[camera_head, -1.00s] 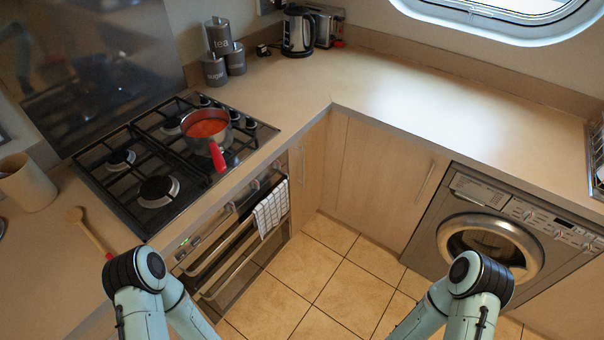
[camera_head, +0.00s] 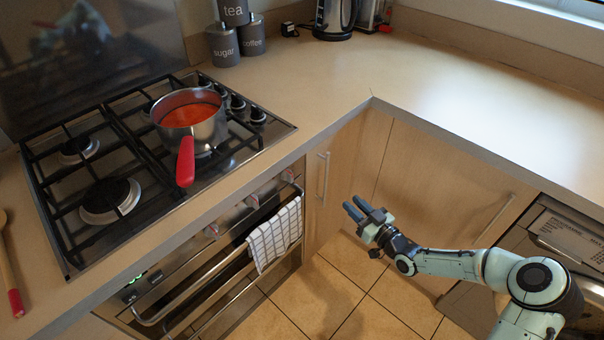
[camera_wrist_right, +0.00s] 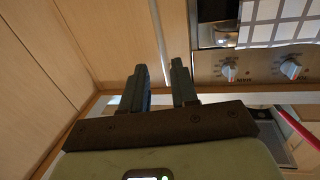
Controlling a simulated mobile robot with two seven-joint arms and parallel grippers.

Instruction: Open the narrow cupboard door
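The narrow cupboard door (camera_head: 335,190) is the pale wood panel between the oven and the inner corner, and it is shut. Its upright metal bar handle (camera_head: 323,175) is near the oven side; the handle also shows in the right wrist view (camera_wrist_right: 159,35). My right gripper (camera_head: 357,206) is in front of the corner, to the right of the handle in the head view. In the right wrist view its two fingers (camera_wrist_right: 159,68) are apart with nothing held, and the handle lies ahead, lined up with the gap between them. My left gripper is out of view.
The oven (camera_head: 210,260) with a checked towel (camera_head: 274,236) on its rail stands left of the door. A pan (camera_head: 190,122) of red food sits on the hob, its red handle over the front. A wider cupboard (camera_head: 440,190) and a washing machine (camera_head: 565,240) are on the right.

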